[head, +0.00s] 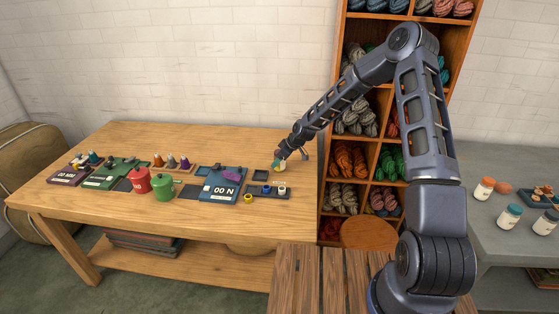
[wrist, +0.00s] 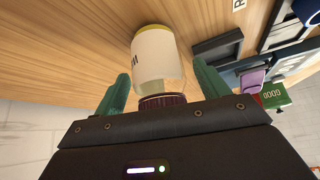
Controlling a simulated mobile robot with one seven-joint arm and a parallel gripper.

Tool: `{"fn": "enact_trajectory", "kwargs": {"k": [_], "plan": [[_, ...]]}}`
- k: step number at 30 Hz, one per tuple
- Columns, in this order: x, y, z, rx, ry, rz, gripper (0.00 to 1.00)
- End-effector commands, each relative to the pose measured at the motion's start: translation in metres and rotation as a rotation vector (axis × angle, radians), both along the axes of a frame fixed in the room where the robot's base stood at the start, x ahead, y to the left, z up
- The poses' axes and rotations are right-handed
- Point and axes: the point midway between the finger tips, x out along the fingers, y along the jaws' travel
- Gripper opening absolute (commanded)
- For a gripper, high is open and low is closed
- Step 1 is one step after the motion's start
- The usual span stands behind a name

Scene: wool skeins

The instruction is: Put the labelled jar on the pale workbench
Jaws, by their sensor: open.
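A small jar (wrist: 158,60) with a cream label, dark marks on it, a yellow end and a dark purple lid lies between my gripper's fingers in the wrist view. In the head view the jar (head: 281,167) appears upright on the pale wooden workbench (head: 130,200), near its back right part. My gripper (head: 282,156) is at the top of the jar. In the wrist view its two green fingers (wrist: 162,88) are open, one on each side, with visible gaps to the jar. The gripper partly hides the jar in the head view.
Red (head: 139,180) and green (head: 163,187) canisters are farther left. A wool shelf (head: 360,160) stands behind my arm. A grey bench (head: 500,240) at right holds several jars.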

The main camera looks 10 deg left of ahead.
Motion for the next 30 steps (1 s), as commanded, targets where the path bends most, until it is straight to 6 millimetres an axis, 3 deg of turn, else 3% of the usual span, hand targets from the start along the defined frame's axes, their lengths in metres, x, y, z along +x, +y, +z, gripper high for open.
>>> {"fn": "enact_trajectory", "kwargs": {"k": [18,30], "plan": [[-0.016,-0.053,0.085,0.0,-0.001,-0.002,0.74],[-0.019,-0.062,0.099,0.0,0.0,-0.001,0.74]]}}
